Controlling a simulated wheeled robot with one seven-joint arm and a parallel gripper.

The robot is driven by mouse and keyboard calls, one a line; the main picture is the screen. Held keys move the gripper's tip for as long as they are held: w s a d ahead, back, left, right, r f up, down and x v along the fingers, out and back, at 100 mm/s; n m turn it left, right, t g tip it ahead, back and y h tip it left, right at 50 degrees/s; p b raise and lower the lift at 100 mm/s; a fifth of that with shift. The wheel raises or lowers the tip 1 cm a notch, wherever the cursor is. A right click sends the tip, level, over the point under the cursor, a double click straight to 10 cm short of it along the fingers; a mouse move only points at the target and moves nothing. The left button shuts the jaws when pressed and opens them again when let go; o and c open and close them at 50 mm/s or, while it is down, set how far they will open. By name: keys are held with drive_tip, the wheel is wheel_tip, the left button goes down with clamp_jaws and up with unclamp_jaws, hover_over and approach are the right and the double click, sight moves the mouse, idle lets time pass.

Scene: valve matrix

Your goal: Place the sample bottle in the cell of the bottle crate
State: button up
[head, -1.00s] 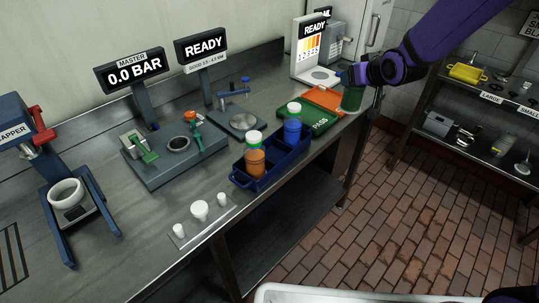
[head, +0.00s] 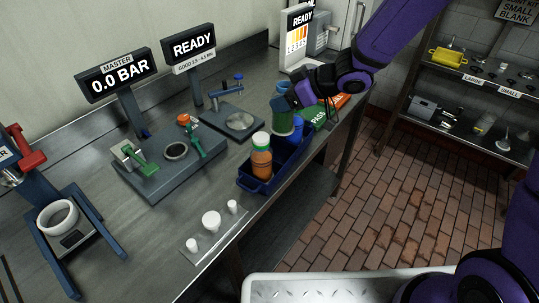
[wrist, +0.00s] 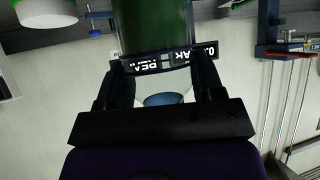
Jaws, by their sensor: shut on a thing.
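An orange bottle (head: 261,164) with a white and green cap stands in a near cell of the crate. I cannot tell whether the green bottle's base is inside a cell; the crate's far cells are largely hidden.
A green PASS pad (head: 319,118) and an orange pad (head: 339,101) lie just beyond the crate. A fixture block (head: 160,170) with a green clamp stands left, and a small plate with white pieces (head: 212,222) lies nearer. The bench's right edge is close to the crate.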

sight(279, 132)
drive_tip(key=f, duration=0.4)
drive_tip(key=a+f, duration=0.1)
drive_tip(key=f, duration=0.1)
drive_tip(key=shift+s, duration=0.15)
drive_tip(key=shift+f, duration=2.55)
drive_tip(key=shift+f, duration=0.15)
drive_tip(key=o, duration=1.1)
drive_tip(key=shift+o, duration=0.2)
